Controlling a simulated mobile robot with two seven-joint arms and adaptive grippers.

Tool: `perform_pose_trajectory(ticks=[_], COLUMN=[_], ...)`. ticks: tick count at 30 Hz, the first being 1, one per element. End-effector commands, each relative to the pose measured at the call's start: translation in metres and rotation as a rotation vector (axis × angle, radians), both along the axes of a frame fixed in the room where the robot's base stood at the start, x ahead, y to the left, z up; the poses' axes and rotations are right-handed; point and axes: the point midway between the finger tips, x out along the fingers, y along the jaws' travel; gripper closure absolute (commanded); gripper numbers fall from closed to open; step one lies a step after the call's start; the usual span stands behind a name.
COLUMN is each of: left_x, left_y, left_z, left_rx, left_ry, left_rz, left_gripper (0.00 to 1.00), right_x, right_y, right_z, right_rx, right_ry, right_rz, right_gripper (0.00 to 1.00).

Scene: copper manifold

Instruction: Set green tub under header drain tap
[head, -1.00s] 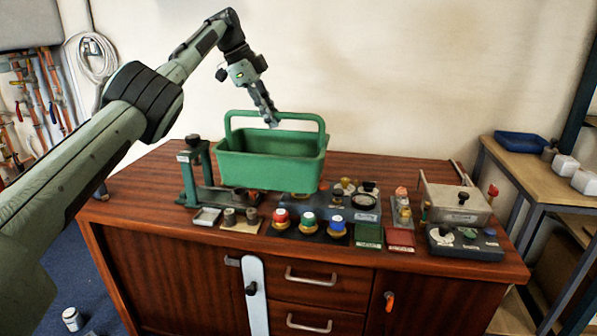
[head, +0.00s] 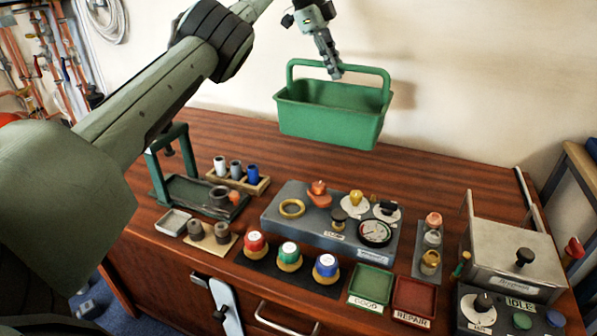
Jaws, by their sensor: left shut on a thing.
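The green tub (head: 330,118) hangs in the air above the back of the wooden bench, roughly level. My left gripper (head: 335,72) is shut on the tub's raised handle, at about its middle. The header drain tap cannot be made out for certain; copper pipes with red and blue valve handles (head: 38,65) show at the far left, partly behind my left arm. My right gripper is not in view.
The bench (head: 440,170) carries a press stand (head: 158,165), a grey test block with a gauge (head: 375,233), coloured caps (head: 289,256), green and red trays (head: 371,283) and a metal box (head: 510,255). The bench's back strip is mostly clear.

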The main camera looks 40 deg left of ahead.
Motion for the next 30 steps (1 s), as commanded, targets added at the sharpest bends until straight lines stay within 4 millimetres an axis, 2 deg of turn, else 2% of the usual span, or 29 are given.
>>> perform_pose_trajectory(ticks=[5, 11, 19, 24, 30], left_x=[0.0, -0.007, -0.025, -0.035, -0.039], left_y=[-0.002, -0.019, -0.067, -0.097, -0.11], left_z=[-0.002, -0.014, -0.045, -0.062, -0.07], left_rx=[0.001, 0.004, 0.003, 0.001, -0.001], left_ry=[-0.003, -0.002, 0.0, 0.0, -0.001], left_rz=[0.001, -0.002, -0.006, -0.002, 0.0], left_gripper=[1.0, 1.0, 1.0, 1.0, 1.0], right_x=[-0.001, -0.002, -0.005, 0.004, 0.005], right_y=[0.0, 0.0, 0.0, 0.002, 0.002], right_z=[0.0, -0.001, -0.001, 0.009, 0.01], right_rx=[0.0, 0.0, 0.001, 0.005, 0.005], right_ry=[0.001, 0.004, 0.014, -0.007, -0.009], right_rz=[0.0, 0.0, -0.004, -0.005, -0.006], right_gripper=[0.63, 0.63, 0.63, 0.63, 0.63])
